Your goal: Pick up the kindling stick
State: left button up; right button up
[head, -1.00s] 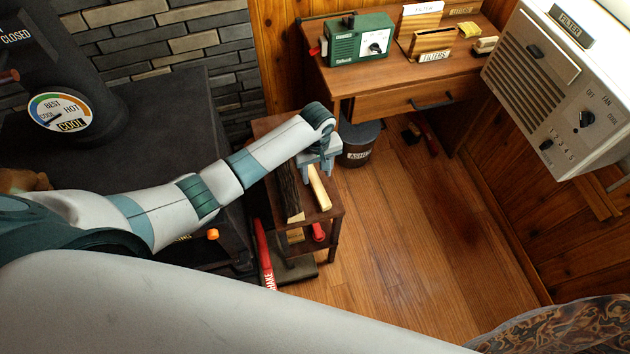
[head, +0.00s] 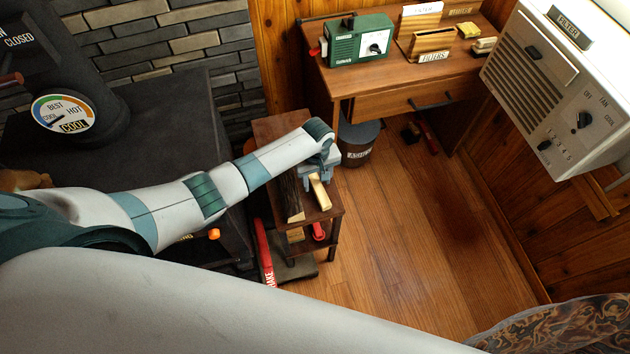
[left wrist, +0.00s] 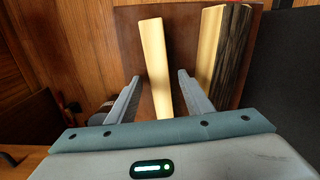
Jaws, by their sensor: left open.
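The kindling stick (head: 320,193) is a pale, squared length of wood on the small brown side table (head: 334,222). It also shows in the left wrist view (left wrist: 154,60), running between the two fingers with a gap on each side. My left gripper (left wrist: 157,90) is open around the stick, pointing down at the table. In the head view the left gripper (head: 318,172) hides the far part of the stick. A split log (left wrist: 229,55) with dark bark and pale wood lies beside the stick. My right gripper is not in view.
The dark stove (head: 170,130) stands left of the table. A red-handled tool (head: 264,250) leans at the table's near left. An ash bucket (head: 358,145) stands behind, by the wooden desk (head: 400,95). The floor to the right is clear.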

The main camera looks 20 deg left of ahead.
aim_at(317, 183)
pick_arm(q)
grip_shut()
jog(key=shift+r, duration=0.8)
notch_tip(317, 183, up, 2)
jog(key=shift+r+b, duration=0.15)
jog(key=shift+b, duration=0.25)
jog(key=s+d+r+b, duration=0.2)
jog(key=d+r, duration=0.5)
jog(key=d, duration=0.4)
jog(key=shift+s+d, duration=0.2)
jog(key=shift+d, duration=0.05)
jog(key=shift+r, duration=0.2)
jog(key=shift+r+p, duration=2.85)
jog(key=shift+p, duration=1.3)
